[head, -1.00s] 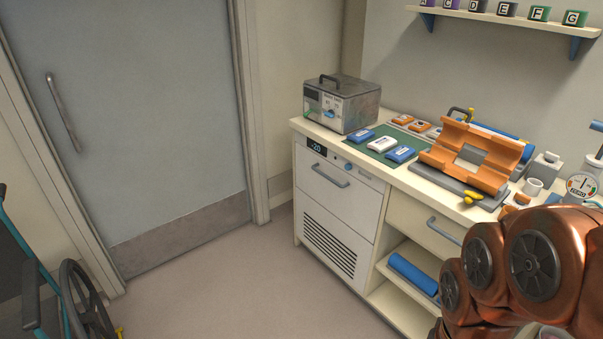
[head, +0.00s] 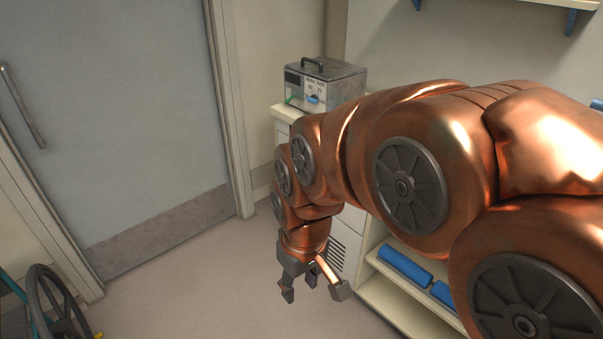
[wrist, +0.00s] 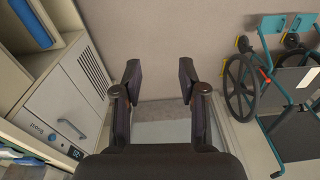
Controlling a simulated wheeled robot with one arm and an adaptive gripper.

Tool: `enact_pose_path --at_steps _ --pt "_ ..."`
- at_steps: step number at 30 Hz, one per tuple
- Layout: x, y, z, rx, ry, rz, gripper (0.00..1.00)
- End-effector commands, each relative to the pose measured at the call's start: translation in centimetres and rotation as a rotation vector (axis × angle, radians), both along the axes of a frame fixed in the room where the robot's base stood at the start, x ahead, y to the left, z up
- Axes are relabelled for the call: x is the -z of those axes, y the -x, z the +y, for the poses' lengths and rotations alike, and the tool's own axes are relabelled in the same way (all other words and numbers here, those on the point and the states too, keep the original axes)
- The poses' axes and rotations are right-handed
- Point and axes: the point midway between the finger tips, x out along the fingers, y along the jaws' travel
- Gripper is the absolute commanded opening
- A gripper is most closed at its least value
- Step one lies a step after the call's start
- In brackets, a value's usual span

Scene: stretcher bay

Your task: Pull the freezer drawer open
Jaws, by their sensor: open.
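The white freezer drawer front (wrist: 72,102) shows at the left of the wrist view, turned so its vent slats (wrist: 84,65) lie toward the top. Its handle (wrist: 38,106) is a thin bar on that front, and the drawer looks shut. In the head view my arm hides most of the freezer; only part of the vent (head: 338,250) shows. My gripper (head: 313,287) points down in front of the counter, fingers apart and empty. In the wrist view the open fingers (wrist: 159,78) are to the right of the drawer front, clear of the handle.
A grey metal box (head: 335,84) stands on the counter's far end. A shelf below holds blue rolls (head: 405,265). A grey door (head: 110,120) is at left, and a wheelchair (wrist: 285,95) stands opposite the freezer. The floor (head: 200,280) between is clear.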

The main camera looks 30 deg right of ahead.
Motion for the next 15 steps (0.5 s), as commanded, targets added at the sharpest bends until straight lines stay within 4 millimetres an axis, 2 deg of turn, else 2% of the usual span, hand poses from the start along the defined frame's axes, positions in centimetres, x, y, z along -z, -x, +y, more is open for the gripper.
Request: enact_pose_path --at_steps 1,8,15 --pt "2.4 -2.8 -0.3 -0.032 0.002 -0.048 0.41" --pt "6.2 -15.2 -2.6 -0.197 0.062 -0.294 0.41" --pt "9.7 -27.2 -6.6 -0.35 0.204 -0.528 0.41"
